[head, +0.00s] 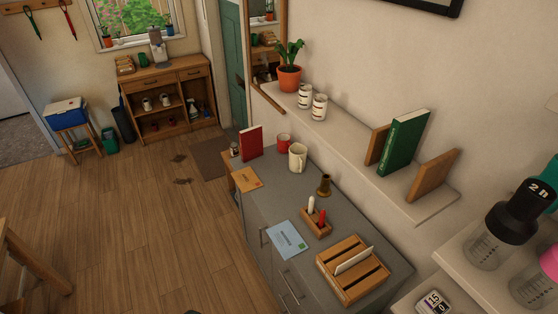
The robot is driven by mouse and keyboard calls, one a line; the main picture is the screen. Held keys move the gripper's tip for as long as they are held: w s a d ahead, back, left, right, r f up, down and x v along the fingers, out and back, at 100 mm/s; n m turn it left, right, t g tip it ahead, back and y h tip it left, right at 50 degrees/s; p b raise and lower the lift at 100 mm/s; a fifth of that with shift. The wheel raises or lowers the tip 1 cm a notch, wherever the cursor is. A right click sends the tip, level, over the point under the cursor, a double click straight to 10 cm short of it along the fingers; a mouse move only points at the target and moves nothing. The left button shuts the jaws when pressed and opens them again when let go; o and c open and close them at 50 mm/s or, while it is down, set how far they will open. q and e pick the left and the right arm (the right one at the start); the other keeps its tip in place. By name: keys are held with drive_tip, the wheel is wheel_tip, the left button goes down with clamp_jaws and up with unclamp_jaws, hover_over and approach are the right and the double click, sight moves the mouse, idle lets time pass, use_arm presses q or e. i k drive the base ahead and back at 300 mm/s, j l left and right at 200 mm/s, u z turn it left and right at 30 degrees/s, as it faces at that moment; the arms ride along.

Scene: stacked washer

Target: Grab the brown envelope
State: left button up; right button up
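A brown envelope (246,180) lies flat on the grey cabinet top (275,205), at its far left corner close to the edge. It has a small red mark on it. A red book (251,143) stands upright just behind it. Neither of my grippers shows in the head view, so I cannot see whether they are open or shut.
A wall shelf (345,140) overhangs the right.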

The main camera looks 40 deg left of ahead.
sight(246, 180)
drive_tip(key=u, duration=1.7)
